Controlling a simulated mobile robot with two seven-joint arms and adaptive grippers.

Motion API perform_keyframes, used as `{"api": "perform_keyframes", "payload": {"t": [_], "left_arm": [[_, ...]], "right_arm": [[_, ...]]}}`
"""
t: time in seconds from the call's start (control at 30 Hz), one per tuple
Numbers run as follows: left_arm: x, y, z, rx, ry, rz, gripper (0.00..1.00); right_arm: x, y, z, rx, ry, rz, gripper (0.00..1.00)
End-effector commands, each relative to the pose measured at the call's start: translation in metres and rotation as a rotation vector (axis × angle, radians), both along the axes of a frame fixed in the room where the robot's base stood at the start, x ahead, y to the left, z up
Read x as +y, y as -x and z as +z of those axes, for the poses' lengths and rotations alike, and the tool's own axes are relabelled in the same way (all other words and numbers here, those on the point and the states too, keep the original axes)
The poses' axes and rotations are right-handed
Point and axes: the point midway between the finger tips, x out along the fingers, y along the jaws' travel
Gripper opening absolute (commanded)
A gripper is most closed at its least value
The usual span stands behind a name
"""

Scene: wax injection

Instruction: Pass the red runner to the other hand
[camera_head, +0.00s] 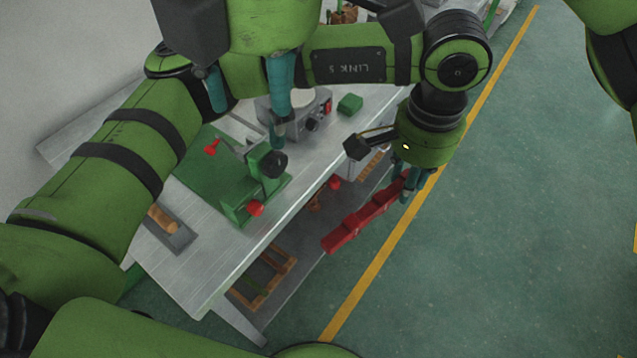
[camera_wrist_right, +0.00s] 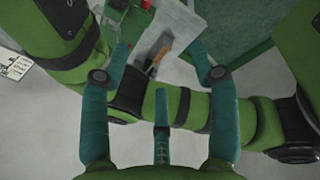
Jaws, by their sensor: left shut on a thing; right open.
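The red runner (camera_head: 362,217), a long stepped red bar, hangs at a slant beyond the table's right edge in the head view. My left gripper (camera_head: 406,190) is shut on its upper right end, and the fingers partly hide that end. The lower left end is free. My right gripper (camera_head: 248,118) is open and empty above the table, to the left of the runner and apart from it. In the right wrist view, the right gripper's teal fingers (camera_wrist_right: 160,48) are spread with nothing between them, and the runner does not show there.
The metal table (camera_head: 180,268) carries a green clamp fixture (camera_head: 237,207) with red knobs, a grey machine (camera_head: 310,120), a green block (camera_head: 350,103) and a tray (camera_head: 178,237). A lower shelf (camera_head: 290,290) holds brown pieces. The green floor (camera_head: 500,230) at right is clear.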

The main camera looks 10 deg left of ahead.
Motion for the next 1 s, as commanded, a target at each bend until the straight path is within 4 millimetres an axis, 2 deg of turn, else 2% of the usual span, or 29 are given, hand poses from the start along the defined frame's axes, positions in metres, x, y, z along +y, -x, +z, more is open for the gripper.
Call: {"api": "perform_keyframes", "payload": {"t": [0.03,0.1,0.2,0.33,0.57,1.0], "left_arm": [[0.000,0.000,0.000,0.000,0.000,0.000,0.00],[0.000,0.000,0.000,0.000,0.000,0.000,0.00],[0.000,0.000,0.000,0.000,0.000,0.000,0.00],[0.000,0.000,0.000,0.000,0.000,0.000,0.00],[0.000,0.000,0.000,0.000,0.000,0.000,0.00],[0.000,0.000,0.000,0.000,0.000,0.000,0.00]], "right_arm": [[-0.009,0.009,-0.024,-0.026,0.096,0.051,0.61],[-0.023,0.015,-0.050,-0.079,0.208,0.102,0.61],[-0.041,0.021,-0.076,-0.136,0.336,0.164,0.61],[-0.055,0.024,-0.092,-0.178,0.425,0.210,0.61],[-0.063,0.019,-0.114,-0.188,0.450,0.223,0.61],[-0.082,-0.005,-0.187,-0.188,0.448,0.220,0.61]]}}
